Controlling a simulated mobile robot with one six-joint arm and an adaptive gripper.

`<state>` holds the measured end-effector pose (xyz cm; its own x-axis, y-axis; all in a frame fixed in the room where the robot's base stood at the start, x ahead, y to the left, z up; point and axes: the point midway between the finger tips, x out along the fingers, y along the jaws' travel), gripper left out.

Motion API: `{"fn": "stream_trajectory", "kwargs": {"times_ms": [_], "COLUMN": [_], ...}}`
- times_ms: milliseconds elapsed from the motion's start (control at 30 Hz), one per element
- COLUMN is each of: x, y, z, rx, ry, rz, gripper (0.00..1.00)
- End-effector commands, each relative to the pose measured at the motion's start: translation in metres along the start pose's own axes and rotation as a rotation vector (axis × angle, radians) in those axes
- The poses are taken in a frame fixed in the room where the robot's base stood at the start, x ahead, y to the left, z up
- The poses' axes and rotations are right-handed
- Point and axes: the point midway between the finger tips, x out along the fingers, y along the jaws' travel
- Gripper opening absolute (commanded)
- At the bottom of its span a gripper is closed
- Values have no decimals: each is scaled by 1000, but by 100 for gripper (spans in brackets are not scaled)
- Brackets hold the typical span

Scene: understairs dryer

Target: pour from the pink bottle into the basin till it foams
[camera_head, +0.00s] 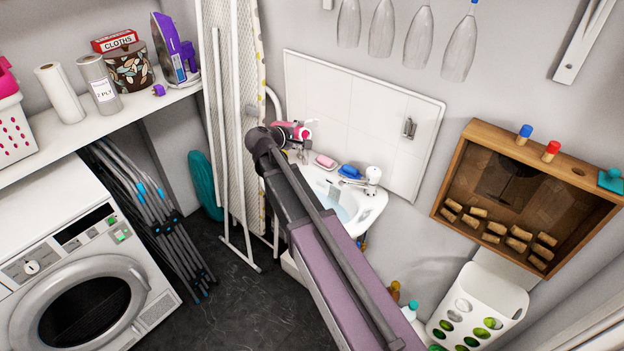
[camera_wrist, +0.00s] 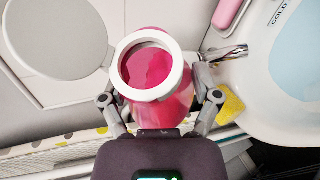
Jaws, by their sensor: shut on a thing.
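The pink bottle (camera_wrist: 176,112) is between the fingers of my gripper (camera_wrist: 160,92), which is shut on it. Its white-rimmed mouth faces the wrist camera, with pink inside. A round pale lid (camera_wrist: 57,38) stands open to its left. In the head view the bottle (camera_head: 303,132) is partly hidden by my gripper (camera_head: 281,136), at the basin's far left end. The white basin (camera_head: 373,208) holds pale blue water, seen also in the wrist view (camera_wrist: 292,78). The mouth is left of the basin there. I see no stream and no foam; my arm hides part of the basin.
A pink soap (camera_head: 325,161), blue sponge (camera_head: 350,172) and white tap (camera_head: 373,176) are along the basin's back edge. An ironing board (camera_head: 240,110) leans at the left. Glasses (camera_head: 418,38) hang above; a wooden case (camera_head: 452,167) is at the right.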

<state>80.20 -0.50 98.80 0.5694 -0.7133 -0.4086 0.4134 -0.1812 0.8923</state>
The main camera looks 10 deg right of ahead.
Motion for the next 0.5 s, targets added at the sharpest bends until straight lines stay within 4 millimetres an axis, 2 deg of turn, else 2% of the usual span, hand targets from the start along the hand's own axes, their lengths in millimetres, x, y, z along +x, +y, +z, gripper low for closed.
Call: {"fn": "stream_trajectory", "kwargs": {"times_ms": [500], "x": [2], "y": [-4], "z": [-1], "rx": [27], "ry": [10], "rz": [16], "gripper": [19]}}
